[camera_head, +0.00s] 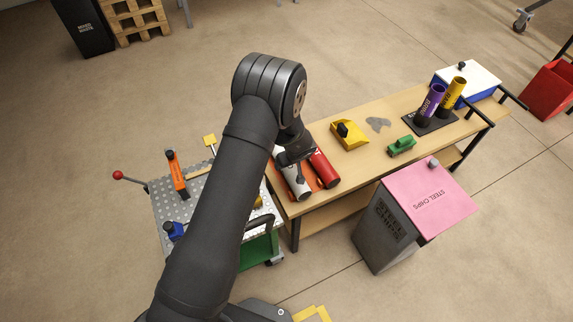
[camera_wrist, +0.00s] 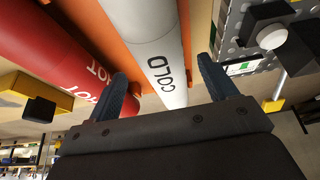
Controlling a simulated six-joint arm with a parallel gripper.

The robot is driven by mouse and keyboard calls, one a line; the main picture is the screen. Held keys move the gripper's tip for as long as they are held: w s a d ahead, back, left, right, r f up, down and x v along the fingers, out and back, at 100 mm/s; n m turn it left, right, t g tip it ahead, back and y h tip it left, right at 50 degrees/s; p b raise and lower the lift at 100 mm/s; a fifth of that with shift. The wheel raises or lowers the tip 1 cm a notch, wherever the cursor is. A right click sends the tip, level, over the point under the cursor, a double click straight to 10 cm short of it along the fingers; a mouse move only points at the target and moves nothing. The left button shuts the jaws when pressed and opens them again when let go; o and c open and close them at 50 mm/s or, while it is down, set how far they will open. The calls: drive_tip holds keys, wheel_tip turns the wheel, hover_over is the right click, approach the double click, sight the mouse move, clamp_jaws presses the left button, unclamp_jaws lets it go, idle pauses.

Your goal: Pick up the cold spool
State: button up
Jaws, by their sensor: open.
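The cold spool is a white cylinder lettered COLD; it lies on an orange base (camera_wrist: 82,14) on the wooden bench, partly behind my arm in the head view (camera_head: 298,186). In the wrist view the cold spool (camera_wrist: 150,38) runs up the middle of the picture. My gripper (camera_wrist: 166,88) is open, with one dark blue finger to each side of the cold spool's end in that view; gaps show and nothing is gripped. In the head view my gripper (camera_head: 294,154) is over the spool. A red spool lettered HOT (camera_wrist: 50,50) lies parallel beside it, also in the head view (camera_head: 325,169).
A pink-lidded steel chips bin (camera_head: 428,198) stands in front. A perforated cart (camera_head: 197,192) stands left.

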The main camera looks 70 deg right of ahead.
drive_tip(key=shift+w+x, duration=0.1)
drive_tip(key=shift+x, duration=1.2)
drive_tip(key=shift+w+x, duration=0.15)
drive_tip(key=shift+x, duration=1.15)
drive_tip(key=shift+d+r, duration=0.1)
drive_tip(key=shift+d, duration=0.05)
drive_tip(key=c, duration=1.2)
drive_tip(key=shift+c, duration=1.4)
drive_tip(key=shift+r, duration=0.2)
